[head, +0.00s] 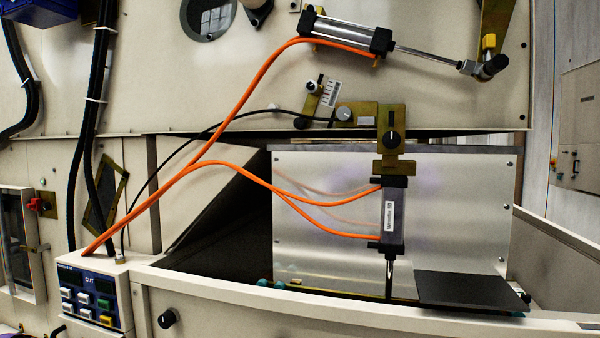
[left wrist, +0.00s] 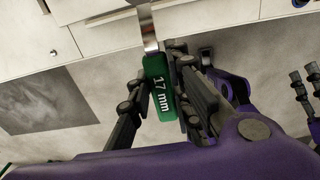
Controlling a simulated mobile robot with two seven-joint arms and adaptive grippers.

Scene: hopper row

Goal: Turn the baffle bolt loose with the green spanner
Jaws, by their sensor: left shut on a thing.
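The green spanner (left wrist: 160,90) shows in the left wrist view, with "17 mm" on its green handle and a bright metal shank rising out of the top of the picture. My left gripper (left wrist: 157,76) is shut on the green handle, one dark finger on each side. The spanner's head is out of view. Neither the spanner nor my left gripper shows in the head view. I cannot pick out the baffle bolt for sure in either view. Dark jointed parts at the right edge of the left wrist view look like my right gripper (left wrist: 305,82), cut off by the frame.
In the head view an upright air cylinder (head: 393,215) with orange hoses stands before a metal plate (head: 320,210). A dark flat panel (head: 470,290) lies below right. A control box (head: 93,295) sits at lower left. Another cylinder (head: 345,32) is mounted above.

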